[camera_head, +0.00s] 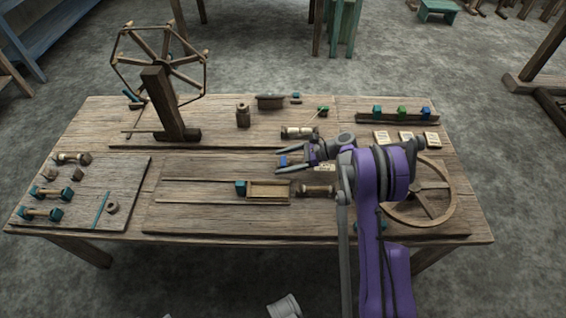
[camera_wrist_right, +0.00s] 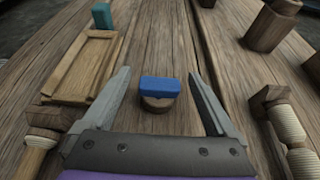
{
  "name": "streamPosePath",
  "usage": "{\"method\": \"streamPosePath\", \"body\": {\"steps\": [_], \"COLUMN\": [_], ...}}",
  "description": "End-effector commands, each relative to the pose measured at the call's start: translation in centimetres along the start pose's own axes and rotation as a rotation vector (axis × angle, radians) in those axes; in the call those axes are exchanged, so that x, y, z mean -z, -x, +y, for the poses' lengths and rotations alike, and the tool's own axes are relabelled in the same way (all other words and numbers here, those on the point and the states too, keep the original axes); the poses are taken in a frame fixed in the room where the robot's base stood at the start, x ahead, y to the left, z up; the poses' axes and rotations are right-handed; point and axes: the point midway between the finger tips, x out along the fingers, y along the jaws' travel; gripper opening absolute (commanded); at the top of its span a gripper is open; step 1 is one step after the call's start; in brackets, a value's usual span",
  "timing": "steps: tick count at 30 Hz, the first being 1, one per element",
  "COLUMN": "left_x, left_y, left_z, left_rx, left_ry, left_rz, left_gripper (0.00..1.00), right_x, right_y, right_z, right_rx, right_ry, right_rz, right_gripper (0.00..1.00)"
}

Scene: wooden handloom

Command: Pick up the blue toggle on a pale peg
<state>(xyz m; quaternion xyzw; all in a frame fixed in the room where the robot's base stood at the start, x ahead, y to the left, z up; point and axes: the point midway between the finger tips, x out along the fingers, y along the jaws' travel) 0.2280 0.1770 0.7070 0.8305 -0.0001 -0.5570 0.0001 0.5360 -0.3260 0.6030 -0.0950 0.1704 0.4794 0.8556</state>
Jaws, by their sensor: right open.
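The blue toggle (camera_head: 283,161) sits on the worktable, left of my right arm. In the right wrist view the blue toggle (camera_wrist_right: 160,86) is a small rounded bar on top of a short pale peg (camera_wrist_right: 158,104). My right gripper (camera_head: 280,161) is open, its two fingers pointing left in the head view. In the right wrist view the fingers of my right gripper (camera_wrist_right: 160,76) stand apart on either side of the toggle, with clear gaps and no contact seen. My left gripper is not seen.
A shallow wooden tray (camera_wrist_right: 85,70) with a teal block (camera_wrist_right: 102,17) lies to the left in the wrist view.

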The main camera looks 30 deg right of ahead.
Motion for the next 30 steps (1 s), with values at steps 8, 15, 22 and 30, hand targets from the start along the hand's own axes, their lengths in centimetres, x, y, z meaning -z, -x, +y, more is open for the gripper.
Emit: {"method": "streamPosePath", "body": {"steps": [8,15,22,30], "left_x": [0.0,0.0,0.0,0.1], "left_y": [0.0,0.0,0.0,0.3], "left_z": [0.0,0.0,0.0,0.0], "left_rx": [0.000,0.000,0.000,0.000], "left_ry": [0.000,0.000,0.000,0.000], "left_rz": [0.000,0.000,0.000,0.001], "left_gripper": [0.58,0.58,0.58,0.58], "right_x": [0.0,0.0,0.0,-1.0], "right_y": [0.0,0.0,0.0,0.4], "right_z": [0.0,0.0,0.0,0.0], "right_rx": [0.001,0.001,0.001,0.001], "right_ry": [0.000,0.000,0.000,0.001], "right_rz": [0.000,0.000,0.000,0.000], "right_gripper": [0.78,0.35,0.05,0.05]}}
